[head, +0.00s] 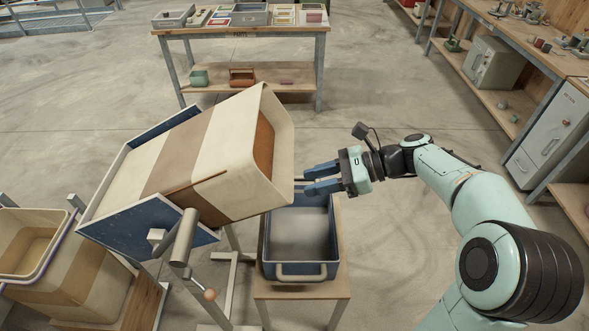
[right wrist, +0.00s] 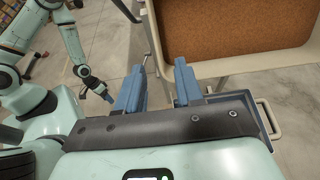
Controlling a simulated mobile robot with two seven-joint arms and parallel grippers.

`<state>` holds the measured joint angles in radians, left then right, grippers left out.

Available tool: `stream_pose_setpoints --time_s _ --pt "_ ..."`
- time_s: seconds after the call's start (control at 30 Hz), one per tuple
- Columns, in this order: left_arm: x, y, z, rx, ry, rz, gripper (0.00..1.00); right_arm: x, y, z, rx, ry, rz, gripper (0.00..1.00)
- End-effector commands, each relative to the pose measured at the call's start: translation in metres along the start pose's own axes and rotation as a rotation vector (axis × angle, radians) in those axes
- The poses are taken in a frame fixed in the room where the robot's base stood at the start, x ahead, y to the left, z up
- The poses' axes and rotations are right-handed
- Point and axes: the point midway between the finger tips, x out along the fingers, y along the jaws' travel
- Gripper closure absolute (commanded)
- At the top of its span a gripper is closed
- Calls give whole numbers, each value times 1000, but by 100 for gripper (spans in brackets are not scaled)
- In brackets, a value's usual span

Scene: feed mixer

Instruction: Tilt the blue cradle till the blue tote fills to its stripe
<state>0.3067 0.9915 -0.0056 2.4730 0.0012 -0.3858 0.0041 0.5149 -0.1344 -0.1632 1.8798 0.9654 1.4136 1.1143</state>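The blue cradle (head: 120,225) is tilted and holds a cream bin with brown bands (head: 205,150), its mouth leaning right. Brown grainy feed (head: 264,148) shows inside the mouth, and also in the right wrist view (right wrist: 235,30). The blue tote (head: 302,271) stands below the mouth on a small wooden stand; its inside looks pale grey, and I cannot make out its stripe. My right gripper (head: 308,181) is open and empty, beside the bin mouth above the tote's far end. My left gripper (right wrist: 107,96) shows small in the right wrist view; its opening is unclear.
A grey cylinder (head: 183,238) and a lever with a pinkish knob (head: 210,294) are at the cradle's near side. Another cream bin with a purple rim (head: 62,262) stands at left. A parts table (head: 240,31) is behind; a workbench (head: 540,58) is at right.

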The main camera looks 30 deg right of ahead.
Motion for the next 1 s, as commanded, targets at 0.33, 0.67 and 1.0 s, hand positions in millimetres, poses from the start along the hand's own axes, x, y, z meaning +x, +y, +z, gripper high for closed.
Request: stream_pose_setpoints --time_s 0.33,0.67,1.0 --pt "0 0 0 -1 -1 0 43 48 2 0 1 -2 7 64" --pt "-2 1 -1 0 1 0 43 109 2 0 1 -1 6 64" --pt "-2 1 -1 0 2 1 43 133 1 0 0 -1 2 64"
